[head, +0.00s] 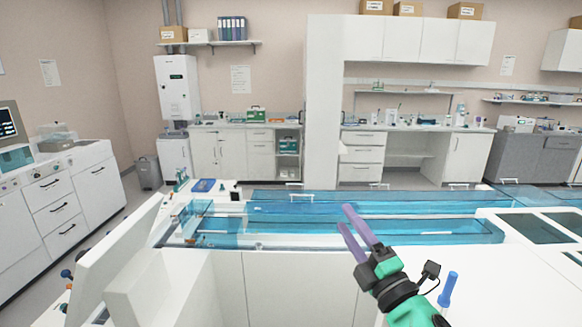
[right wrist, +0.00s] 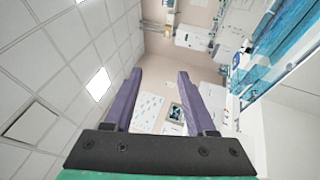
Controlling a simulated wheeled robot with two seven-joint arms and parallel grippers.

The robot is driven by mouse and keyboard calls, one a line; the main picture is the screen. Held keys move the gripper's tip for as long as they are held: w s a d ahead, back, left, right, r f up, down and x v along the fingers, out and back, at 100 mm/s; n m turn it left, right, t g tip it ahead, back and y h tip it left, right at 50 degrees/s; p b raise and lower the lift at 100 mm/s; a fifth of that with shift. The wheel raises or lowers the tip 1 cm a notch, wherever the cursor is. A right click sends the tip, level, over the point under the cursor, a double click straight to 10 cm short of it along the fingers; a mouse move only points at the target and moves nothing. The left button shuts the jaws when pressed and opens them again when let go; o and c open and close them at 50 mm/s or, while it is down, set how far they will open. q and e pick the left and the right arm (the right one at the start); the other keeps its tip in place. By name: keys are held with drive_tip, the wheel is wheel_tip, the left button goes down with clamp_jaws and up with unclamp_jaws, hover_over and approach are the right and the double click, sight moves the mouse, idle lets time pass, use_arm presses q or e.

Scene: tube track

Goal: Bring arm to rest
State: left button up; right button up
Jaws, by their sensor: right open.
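My right gripper (head: 351,232) shows in the head view, in front of the blue-covered tube track (head: 330,225). Its two purple fingers point up and to the left, apart, with nothing between them. In the right wrist view the gripper (right wrist: 160,78) is open and empty, with the ceiling, a wall and distant furniture beyond it. The track has clear blue covers and lies along the white machine. My left gripper is not in view.
A white machine body (head: 290,285) stands close in front, below the track. A blue upright peg (head: 448,289) is just right of my right arm. White drawer cabinets (head: 60,205) stand at left. Floor shows between them and the machine.

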drive_tip(key=s+d+f+m+g+h, duration=0.35)
drive_tip(key=f+m, duration=0.25)
drive_tip(key=f, duration=0.2)
drive_tip(key=s+d+f+m+g+h, duration=0.25)
drive_tip(key=d+f+m, duration=0.25)
drive_tip(key=f, duration=0.3)
drive_tip(key=s+d+f+m+g+h, duration=0.2)
drive_tip(key=d+f+m+g+h, duration=0.15)
drive_tip(key=f+m, duration=0.35)
drive_tip(key=s+f+m+g+y, duration=0.25)
drive_tip(key=s+f+g, duration=0.45)
drive_tip(key=s+f, duration=0.65)
drive_tip(key=s+f+g+b, duration=0.1)
drive_tip(key=s+f, duration=0.1)
drive_tip(key=f, duration=1)
drive_tip(key=s+f+b, duration=0.1)
drive_tip(key=s+f, duration=0.1)
drive_tip(key=f, duration=1)
drive_tip(key=s+d+f+g+h+b, duration=0.1)
drive_tip(key=s+d+f, duration=0.1)
drive_tip(key=s+f, duration=1.2)
drive_tip(key=s, duration=0.2)
drive_tip(key=shift+s+d+f+b, duration=0.25)
drive_tip(key=shift+s+d+b, duration=0.05)
drive_tip(key=shift+g, duration=0.25)
